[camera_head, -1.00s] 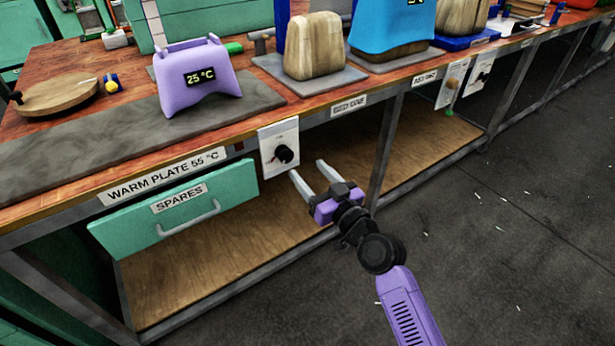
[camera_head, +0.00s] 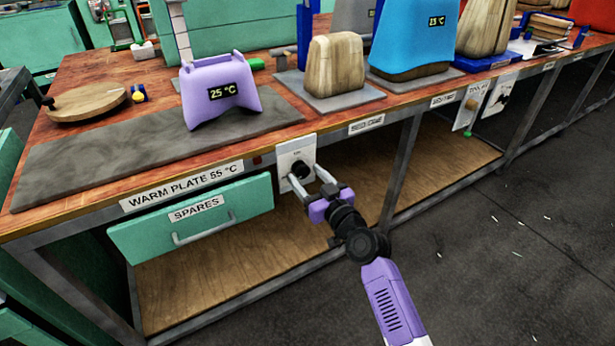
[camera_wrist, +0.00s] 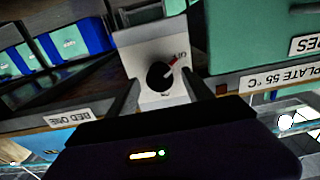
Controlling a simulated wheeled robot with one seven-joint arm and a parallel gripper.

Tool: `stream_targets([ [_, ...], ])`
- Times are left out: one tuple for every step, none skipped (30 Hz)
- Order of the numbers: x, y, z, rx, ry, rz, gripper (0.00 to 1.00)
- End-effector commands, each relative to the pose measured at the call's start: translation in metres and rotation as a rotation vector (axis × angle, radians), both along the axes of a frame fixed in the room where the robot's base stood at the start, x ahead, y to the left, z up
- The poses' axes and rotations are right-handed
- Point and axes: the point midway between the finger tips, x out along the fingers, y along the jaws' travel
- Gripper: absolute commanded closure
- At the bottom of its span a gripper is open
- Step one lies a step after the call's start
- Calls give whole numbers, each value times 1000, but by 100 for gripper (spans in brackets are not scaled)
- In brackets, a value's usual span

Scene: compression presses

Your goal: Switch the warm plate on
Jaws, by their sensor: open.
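The warm plate (camera_head: 110,160) is a long dark grey slab on the wooden bench top, with a label reading WARM PLATE 55 °C on the bench edge below it. Its switch panel (camera_head: 296,151) is a pale plate on the bench front, right of that label. A black round knob (camera_head: 300,170) sits on the panel; in the wrist view the knob (camera_wrist: 160,76) has a red pointer beside small lettering. My gripper (camera_head: 308,179) is open at the panel, its fingers on either side of the knob. Contact with the knob cannot be told.
A purple block (camera_head: 222,92) reading 25 °C stands on the slab. A green SPARES drawer (camera_head: 192,214) is left of my gripper, below the bench edge. Another panel (camera_head: 472,103) is further right. A steel leg (camera_head: 402,165) stands right of my gripper.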

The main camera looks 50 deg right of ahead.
Motion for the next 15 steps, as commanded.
stream_targets([
  [1,0,0,0,0,0,40],
  [1,0,0,0,0,0,40],
  [1,0,0,0,0,0,40],
  [1,0,0,0,0,0,40],
  [1,0,0,0,0,0,40],
  [1,0,0,0,0,0,40],
  [0,0,0,0,0,0,43],
  [0,0,0,0,0,0,48],
  [0,0,0,0,0,0,56],
  [0,0,0,0,0,0,62],
  [0,0,0,0,0,0,68],
  [0,0,0,0,0,0,76],
  [0,0,0,0,0,0,82],
  [0,0,0,0,0,0,88],
  [0,0,0,0,0,0,96],
])
